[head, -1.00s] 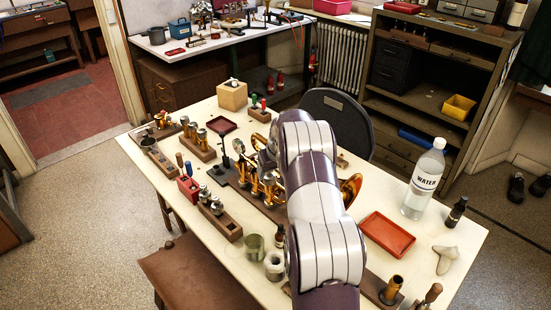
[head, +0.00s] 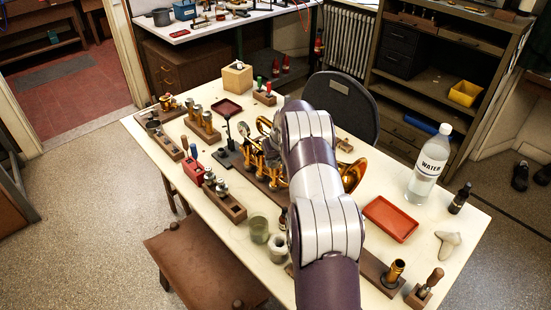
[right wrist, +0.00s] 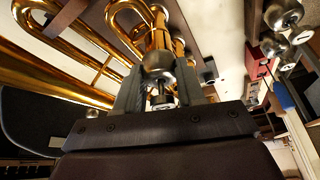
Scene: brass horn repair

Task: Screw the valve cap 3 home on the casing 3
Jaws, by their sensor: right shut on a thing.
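My right gripper (right wrist: 160,92) shows in the right wrist view, its two fingers shut on a silver valve cap (right wrist: 159,64) with a small stem. The cap is at the end of a brass valve casing (right wrist: 158,36) and appears in line with it. Whether the threads are engaged cannot be told. In the head view the brass horn (head: 256,165) rests in a dark stand on the table. My right arm covers the right gripper, the held cap and part of the horn there. My left gripper is not in view.
A wooden block with silver caps (head: 229,203) and two cups (head: 259,228) stand left of my arm. A red tray (head: 390,219), a water bottle (head: 428,165) and a dark small bottle (head: 460,198) stand right.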

